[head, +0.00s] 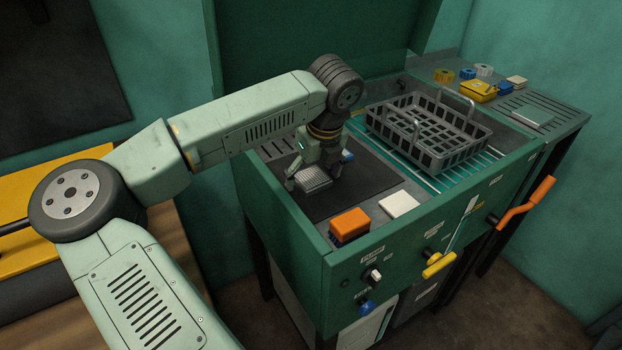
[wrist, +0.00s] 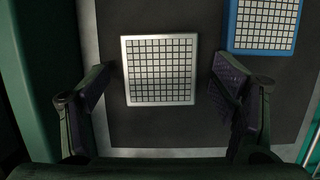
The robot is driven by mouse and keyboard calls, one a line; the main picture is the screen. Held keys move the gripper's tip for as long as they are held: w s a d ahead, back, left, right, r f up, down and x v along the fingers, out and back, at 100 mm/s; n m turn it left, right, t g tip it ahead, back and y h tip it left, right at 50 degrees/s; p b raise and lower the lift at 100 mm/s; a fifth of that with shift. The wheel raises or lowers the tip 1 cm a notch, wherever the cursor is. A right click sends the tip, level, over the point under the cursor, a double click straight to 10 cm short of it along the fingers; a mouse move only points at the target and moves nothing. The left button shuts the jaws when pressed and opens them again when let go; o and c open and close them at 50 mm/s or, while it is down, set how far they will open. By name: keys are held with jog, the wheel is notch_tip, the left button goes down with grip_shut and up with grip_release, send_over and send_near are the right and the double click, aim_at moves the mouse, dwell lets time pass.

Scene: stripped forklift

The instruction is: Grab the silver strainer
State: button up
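The silver strainer (wrist: 159,70) is a square grid with a pale metal frame, lying on a dark mat. In the head view the strainer (head: 313,180) sits under my gripper (head: 311,184). In the wrist view my gripper (wrist: 158,100) is open, with one finger to the left of the strainer and one to the right. A gap shows between each finger and the strainer's frame. The strainer's height relative to the fingertips is hard to tell.
A blue-framed grid (wrist: 263,25) lies to the right of the strainer, near the right finger. An orange block (head: 349,222) and a white block (head: 399,204) stand at the front edge. A grey basket (head: 432,153) is to the right. The dark mat (head: 350,195) has free room.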

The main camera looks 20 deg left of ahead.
jog(key=c, duration=1.2)
jog(key=shift+c, duration=0.5)
jog(key=shift+r, duration=0.15)
